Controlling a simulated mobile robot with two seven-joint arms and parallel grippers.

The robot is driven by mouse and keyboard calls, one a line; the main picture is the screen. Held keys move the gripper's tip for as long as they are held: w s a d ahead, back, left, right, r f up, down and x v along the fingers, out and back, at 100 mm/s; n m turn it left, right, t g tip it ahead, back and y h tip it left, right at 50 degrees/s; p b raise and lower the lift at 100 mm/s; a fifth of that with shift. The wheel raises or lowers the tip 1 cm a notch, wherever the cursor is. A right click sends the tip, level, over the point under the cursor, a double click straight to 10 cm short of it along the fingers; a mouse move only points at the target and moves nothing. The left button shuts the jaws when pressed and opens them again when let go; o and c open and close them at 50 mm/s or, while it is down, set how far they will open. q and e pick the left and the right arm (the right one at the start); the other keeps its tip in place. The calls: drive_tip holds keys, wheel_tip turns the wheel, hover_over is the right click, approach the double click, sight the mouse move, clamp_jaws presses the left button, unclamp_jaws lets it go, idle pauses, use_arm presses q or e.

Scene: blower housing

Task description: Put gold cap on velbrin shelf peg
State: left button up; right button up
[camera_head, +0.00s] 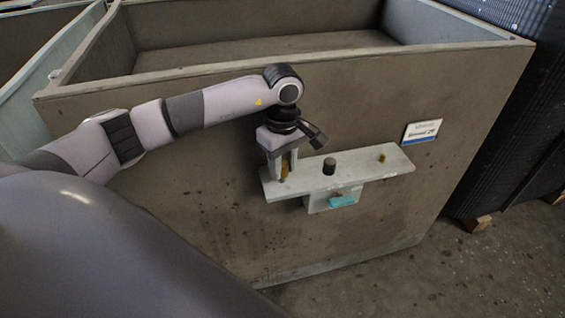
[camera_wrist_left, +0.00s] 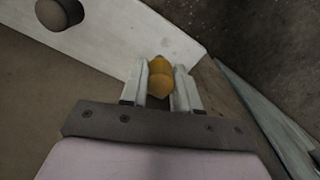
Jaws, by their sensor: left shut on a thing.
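My left gripper (camera_head: 284,174) points down at the left end of the pale shelf (camera_head: 312,182). It is shut on the gold cap (camera_wrist_left: 160,80), whose rounded top shows between the two fingers in the left wrist view. The cap looks like two rounded gold parts, one beyond the other; I cannot tell whether both belong to it. The cap is low over the shelf; whether it touches a peg is hidden by the fingers. A dark round knob (camera_head: 329,166) stands mid-shelf and also shows in the left wrist view (camera_wrist_left: 58,12). My right gripper is not in view.
A small gold piece (camera_head: 382,157) stands on the shelf's right end. A teal block (camera_head: 342,201) sits under the shelf's middle. The shelf is fixed to a large brown bin wall (camera_head: 200,200) with a small label (camera_head: 421,131). Dark ribbed panels (camera_head: 505,130) stand at right.

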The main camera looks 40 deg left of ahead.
use_arm(q)
drive_tip(key=shift+f+b, duration=0.3)
drive_tip(key=shift+f, duration=0.35)
drive_tip(key=shift+f+b, duration=0.4)
drive_tip(key=o, duration=1.1)
wheel_tip(320, 180, up, 7)
drive_tip(key=shift+r, duration=0.1)
